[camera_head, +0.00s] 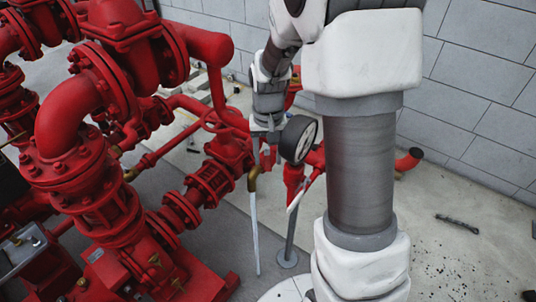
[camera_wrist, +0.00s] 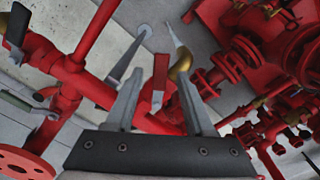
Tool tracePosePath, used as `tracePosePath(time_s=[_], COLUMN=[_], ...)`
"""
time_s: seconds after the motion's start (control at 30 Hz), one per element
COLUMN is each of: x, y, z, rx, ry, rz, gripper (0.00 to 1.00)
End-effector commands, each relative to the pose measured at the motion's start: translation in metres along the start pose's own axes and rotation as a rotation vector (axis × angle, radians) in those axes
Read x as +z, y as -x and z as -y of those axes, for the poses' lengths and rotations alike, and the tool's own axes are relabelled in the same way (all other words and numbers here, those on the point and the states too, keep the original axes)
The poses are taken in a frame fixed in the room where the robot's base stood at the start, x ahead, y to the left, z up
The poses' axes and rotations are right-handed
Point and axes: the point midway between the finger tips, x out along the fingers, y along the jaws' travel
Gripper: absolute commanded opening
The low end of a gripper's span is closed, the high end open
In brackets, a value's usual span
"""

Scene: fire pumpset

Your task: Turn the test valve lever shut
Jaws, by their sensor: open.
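In the wrist view a flat red lever (camera_wrist: 160,75) stands between the two fingers of my gripper (camera_wrist: 159,82). The fingers are apart, one on each side of the lever, and contact cannot be told. A brass elbow outlet (camera_wrist: 181,66) is just right of the lever, with a thin pale streak (camera_wrist: 173,35) running from it, which looks like water. In the head view my gripper (camera_head: 267,138) points down beside the red pipework. The brass elbow (camera_head: 253,180) is below it, with the pale streak (camera_head: 255,235) dropping towards the floor. The lever is mostly hidden there.
A round pressure gauge (camera_head: 298,138) is close right of my gripper. Red pump pipes and flanges (camera_head: 80,150) fill the left side. A grey support post (camera_head: 289,250) stands on the floor. The floor at right is mostly clear before the block wall (camera_head: 480,90).

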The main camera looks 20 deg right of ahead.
Motion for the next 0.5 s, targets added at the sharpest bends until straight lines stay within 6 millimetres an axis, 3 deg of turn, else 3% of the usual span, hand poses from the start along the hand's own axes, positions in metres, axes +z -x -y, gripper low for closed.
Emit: tracePosePath(time_s=[0.23, 0.5], x=[0.0, -0.001], y=[0.015, 0.077], z=[0.0, 0.0], rx=[-0.001, -0.001], ry=[0.0, 0.0], rz=[-0.001, -0.005], gripper=[0.54, 0.54])
